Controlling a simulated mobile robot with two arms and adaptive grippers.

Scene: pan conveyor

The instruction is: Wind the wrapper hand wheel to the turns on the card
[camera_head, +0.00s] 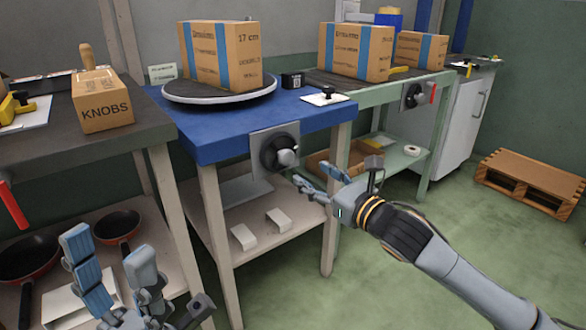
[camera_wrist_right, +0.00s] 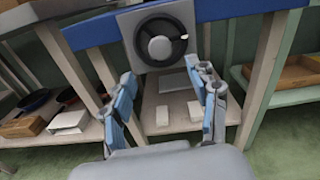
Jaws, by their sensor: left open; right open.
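The dark round hand wheel (camera_head: 273,153) is on a grey plate on the front of the blue wrapper table (camera_head: 225,134). Its light crank knob (camera_head: 287,157) sits at the wheel's right side. The wheel (camera_wrist_right: 160,40) is also in the right wrist view, beyond the fingers. My right gripper (camera_head: 314,180) is open and empty, apart from the wheel, below and to its right in the head view. My left gripper (camera_head: 108,256) is open and empty at the lower left. A small upright card (camera_head: 162,73) stands behind the turntable; its writing is too small to read.
A box with blue bands (camera_head: 220,55) stands on the round turntable (camera_head: 220,93). A white plate with a black knob (camera_head: 325,97) lies on the table's right corner. A KNOBS box (camera_head: 102,100) is on the left bench. A pallet (camera_head: 530,180) lies on the floor at right.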

